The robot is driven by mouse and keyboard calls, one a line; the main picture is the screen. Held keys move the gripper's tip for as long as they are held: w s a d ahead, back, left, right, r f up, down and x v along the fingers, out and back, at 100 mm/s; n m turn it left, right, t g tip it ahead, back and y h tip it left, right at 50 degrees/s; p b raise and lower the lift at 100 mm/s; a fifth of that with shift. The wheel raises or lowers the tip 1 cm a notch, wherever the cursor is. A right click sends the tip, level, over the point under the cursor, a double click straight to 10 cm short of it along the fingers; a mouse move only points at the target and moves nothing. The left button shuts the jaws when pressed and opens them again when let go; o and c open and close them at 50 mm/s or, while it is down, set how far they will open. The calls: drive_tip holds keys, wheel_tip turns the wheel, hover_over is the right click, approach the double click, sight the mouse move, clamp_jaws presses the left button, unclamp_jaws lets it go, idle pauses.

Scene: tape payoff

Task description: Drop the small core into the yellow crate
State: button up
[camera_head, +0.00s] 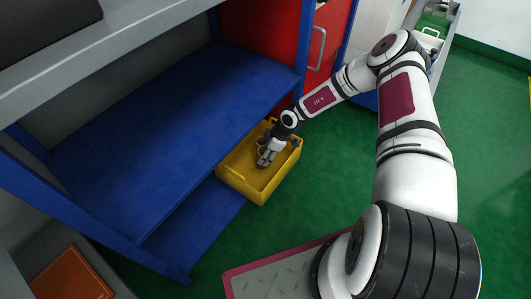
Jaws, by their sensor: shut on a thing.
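The yellow crate (235,181) sits in the middle of the view, beside the blue shelf unit. My arm reaches down from the upper right to the crate. My gripper (264,162) points down over the crate's opening, within its outline. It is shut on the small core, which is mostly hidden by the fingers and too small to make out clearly. I cannot tell how far the core is above the crate floor. The near part of the crate floor looks bare.
The blue shelf (170,110) stands left of the crate, with a lower blue shelf (195,222) below. A red cabinet door (275,40) is behind. The green floor (330,180) is open to the right of the crate. An orange-brown panel (72,278) shows at bottom left.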

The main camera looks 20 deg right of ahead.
drive_tip(key=shift+f, duration=0.3)
drive_tip(key=o, duration=1.1)
drive_tip(key=p+v, duration=0.2)
drive_tip(key=v, duration=0.4)
drive_tip(key=p+v, duration=0.3)
drive_tip(key=v, duration=0.4)
drive_tip(key=shift+a+r, duration=0.15)
drive_tip(key=shift+a, duration=0.05)
